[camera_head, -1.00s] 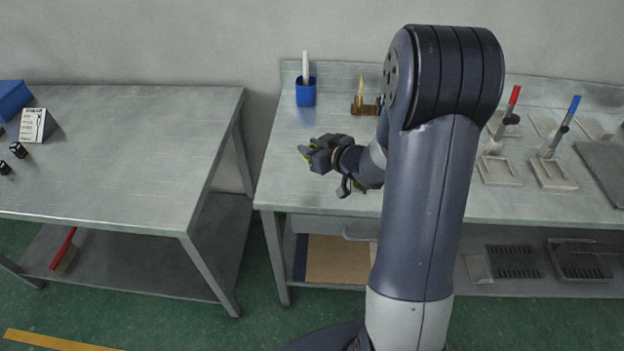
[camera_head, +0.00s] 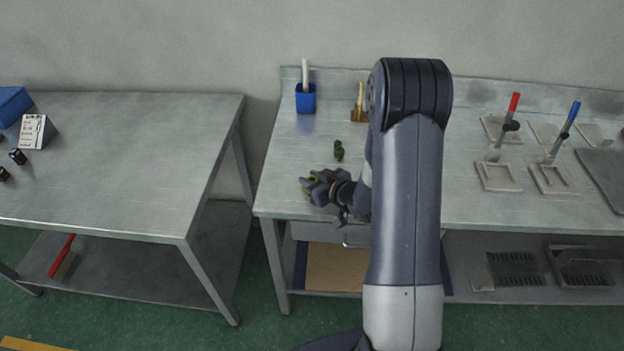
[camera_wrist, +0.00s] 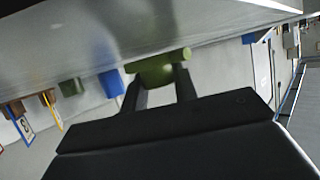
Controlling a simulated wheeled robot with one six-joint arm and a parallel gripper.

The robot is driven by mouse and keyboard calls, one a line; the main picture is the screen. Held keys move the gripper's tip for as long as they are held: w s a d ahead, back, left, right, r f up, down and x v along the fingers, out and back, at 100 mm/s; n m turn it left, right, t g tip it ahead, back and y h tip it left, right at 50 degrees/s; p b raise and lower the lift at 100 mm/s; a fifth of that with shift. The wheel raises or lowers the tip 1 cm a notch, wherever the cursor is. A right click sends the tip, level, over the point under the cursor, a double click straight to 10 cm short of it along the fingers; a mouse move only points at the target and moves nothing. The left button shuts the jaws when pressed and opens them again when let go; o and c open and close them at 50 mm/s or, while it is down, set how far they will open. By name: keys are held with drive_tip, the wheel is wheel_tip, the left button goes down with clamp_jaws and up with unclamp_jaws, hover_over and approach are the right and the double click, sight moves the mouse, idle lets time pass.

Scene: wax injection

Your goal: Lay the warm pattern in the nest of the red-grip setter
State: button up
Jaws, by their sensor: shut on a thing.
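My gripper (camera_head: 308,188) is at the left front of the right bench, with its fingers pointing left. In the wrist view its two fingers (camera_wrist: 160,90) are shut on a green wax pattern (camera_wrist: 158,68). In the head view only a little green (camera_head: 313,178) shows at the fingers. The red-grip setter (camera_head: 508,127) stands to the right on the same bench, well away from my gripper, with a pale base (camera_head: 498,177) in front. Its nest looks empty. Another dark green piece (camera_head: 338,151) lies on the bench behind my gripper.
A blue-grip setter (camera_head: 562,135) stands right of the red one. A blue cup (camera_head: 306,98) and a small brown holder (camera_head: 357,115) stand at the back. A dark plate (camera_head: 606,178) lies at far right. My arm hides the bench middle.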

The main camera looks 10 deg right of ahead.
drive_tip(key=shift+f, duration=0.2)
drive_tip(key=o, duration=0.9)
drive_tip(key=shift+o, duration=0.2)
